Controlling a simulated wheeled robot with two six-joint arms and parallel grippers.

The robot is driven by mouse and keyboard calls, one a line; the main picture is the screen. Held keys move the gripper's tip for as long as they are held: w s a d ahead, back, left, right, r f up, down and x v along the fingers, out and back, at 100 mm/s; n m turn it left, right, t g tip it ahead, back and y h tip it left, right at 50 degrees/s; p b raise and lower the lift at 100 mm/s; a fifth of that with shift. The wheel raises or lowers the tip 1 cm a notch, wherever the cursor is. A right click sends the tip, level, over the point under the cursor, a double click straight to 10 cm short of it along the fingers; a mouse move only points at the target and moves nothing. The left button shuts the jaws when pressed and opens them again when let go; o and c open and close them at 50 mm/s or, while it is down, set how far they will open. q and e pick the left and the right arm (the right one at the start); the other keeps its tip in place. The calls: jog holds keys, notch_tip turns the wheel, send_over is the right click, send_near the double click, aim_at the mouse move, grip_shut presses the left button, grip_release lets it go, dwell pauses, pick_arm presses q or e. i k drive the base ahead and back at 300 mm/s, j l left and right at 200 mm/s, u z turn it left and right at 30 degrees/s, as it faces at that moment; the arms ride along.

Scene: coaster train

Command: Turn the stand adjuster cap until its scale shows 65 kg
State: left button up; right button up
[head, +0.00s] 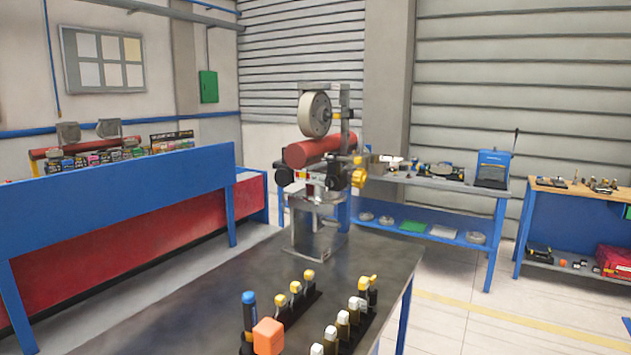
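A metal stand (316,240) is upright on the dark-topped table (235,290), near its far end. It carries a pale wheel (315,114) at the top and a red cylinder (312,151) below it. A round black knob (284,176) sticks out on its left side and a yellow knob (359,177) on its right. I cannot tell which part is the adjuster cap, and no scale can be read at this size. Neither of my grippers shows in the head view.
Several yellow- and white-capped pieces stand in black racks (300,309) at the table's near end, beside a blue-topped tool (249,310) and an orange block (268,336). A blue barrier (120,215) runs along the left. The tabletop between racks and stand is clear.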

aim_at(360, 179)
jog(key=u, duration=0.1)
jog(key=i+l+u, duration=0.2)
jog(key=u, duration=0.25)
jog(key=i+l+u, duration=0.1)
jog(key=l+u, duration=0.3)
